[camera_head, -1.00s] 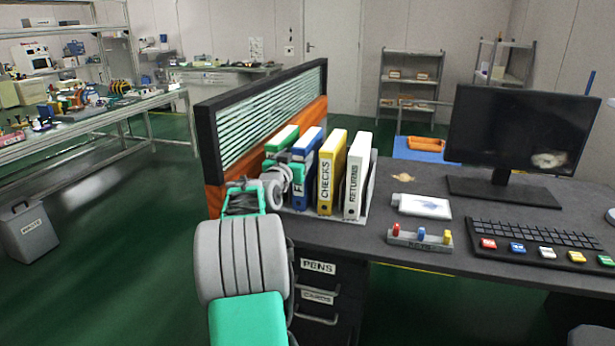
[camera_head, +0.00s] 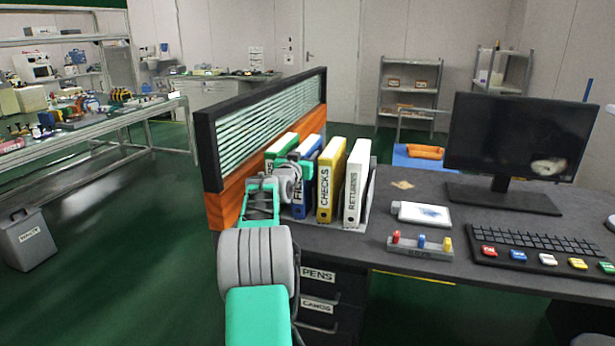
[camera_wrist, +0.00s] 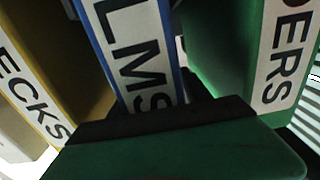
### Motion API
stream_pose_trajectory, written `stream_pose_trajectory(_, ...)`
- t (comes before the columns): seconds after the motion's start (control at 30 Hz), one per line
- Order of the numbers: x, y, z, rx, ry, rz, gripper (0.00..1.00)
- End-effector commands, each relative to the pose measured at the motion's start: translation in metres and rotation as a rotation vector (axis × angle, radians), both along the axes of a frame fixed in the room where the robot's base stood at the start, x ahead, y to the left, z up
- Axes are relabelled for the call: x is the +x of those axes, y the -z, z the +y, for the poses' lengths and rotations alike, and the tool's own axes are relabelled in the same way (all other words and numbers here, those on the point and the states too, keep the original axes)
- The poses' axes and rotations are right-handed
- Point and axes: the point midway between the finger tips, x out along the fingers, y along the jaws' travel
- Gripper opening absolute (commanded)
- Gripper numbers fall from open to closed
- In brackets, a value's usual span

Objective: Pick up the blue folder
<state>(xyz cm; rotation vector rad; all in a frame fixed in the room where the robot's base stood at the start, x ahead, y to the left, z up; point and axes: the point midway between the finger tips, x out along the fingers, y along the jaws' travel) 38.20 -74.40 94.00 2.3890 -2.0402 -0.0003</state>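The blue folder (camera_head: 313,147) stands upright on the desk between a green folder (camera_head: 283,143) and a yellow folder (camera_head: 331,180). Its white spine label is partly covered by my gripper (camera_head: 299,174), which is at the spine of the blue folder in the head view. In the wrist view the blue folder (camera_wrist: 169,30) fills the middle, with a label ending in "LMS". The yellow folder (camera_wrist: 70,70) is at left there and the green folder (camera_wrist: 225,50) at right. A dark green and black part of my gripper crosses the bottom. The fingertips are not clear, so contact and opening cannot be told.
A white folder (camera_head: 357,180) labelled RETURNS stands right of the yellow one. A slatted divider (camera_head: 262,125) with an orange lower panel borders the folders at left. A monitor (camera_head: 515,135), keyboard (camera_head: 535,243) and white bottle (camera_head: 421,213) occupy the desk to the right.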

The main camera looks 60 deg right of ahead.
Motion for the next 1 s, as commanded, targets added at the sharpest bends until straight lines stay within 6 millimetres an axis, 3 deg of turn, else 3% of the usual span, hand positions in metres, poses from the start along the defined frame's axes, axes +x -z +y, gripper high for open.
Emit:
stream_pose_trajectory(0.67, 0.0001, 0.0001, 0.0002, 0.000, 0.000, 0.000, 0.00)
stream_pose_trajectory(1.0, 0.0000, 0.0002, 0.0002, 0.000, 0.000, 0.000, 0.00)
